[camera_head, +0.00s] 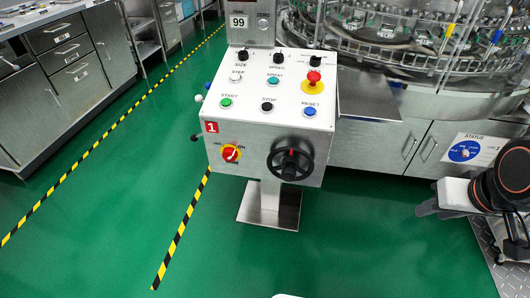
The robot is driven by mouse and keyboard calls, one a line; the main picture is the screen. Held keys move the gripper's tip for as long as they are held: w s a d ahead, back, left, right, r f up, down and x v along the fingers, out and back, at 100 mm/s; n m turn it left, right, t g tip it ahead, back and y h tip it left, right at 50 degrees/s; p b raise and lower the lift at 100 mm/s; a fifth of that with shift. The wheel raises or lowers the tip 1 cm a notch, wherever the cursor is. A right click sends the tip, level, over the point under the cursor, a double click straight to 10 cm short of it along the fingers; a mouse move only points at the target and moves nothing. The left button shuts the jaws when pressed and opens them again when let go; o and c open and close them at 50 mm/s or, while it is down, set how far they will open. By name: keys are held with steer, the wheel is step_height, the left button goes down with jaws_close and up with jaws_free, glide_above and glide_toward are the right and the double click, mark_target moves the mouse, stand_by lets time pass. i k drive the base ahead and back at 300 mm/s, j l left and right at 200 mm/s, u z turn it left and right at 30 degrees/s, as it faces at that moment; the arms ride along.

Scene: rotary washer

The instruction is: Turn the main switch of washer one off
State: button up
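The control console of washer one (225,175), with a red "1" label (211,128), stands in the middle. Its main switch (231,153), a red rotary knob on a yellow plate, is on the left of the front face. The knob's handle looks slanted; its position marks are too small to read. My gripper (428,208) is at the right, well apart from the switch and pointing left. Its dark fingers overlap in this view, so their gap cannot be made out. Nothing shows held in it.
A black handwheel (290,164) sticks out right of the switch. The sloped top has buttons and a red emergency stop (314,81). The rotary washer (410,50) and its steel cabinets (380,145) stand behind. Drawers (75,75) are at the left. Green floor (330,240) in front is clear.

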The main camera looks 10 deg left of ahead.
mark_target(230, 154)
steer(key=k+j, duration=0.35)
steer(key=k, duration=0.15)
steer(key=k+j, duration=0.4)
steer(key=k+u, duration=0.05)
steer(key=k, duration=0.05)
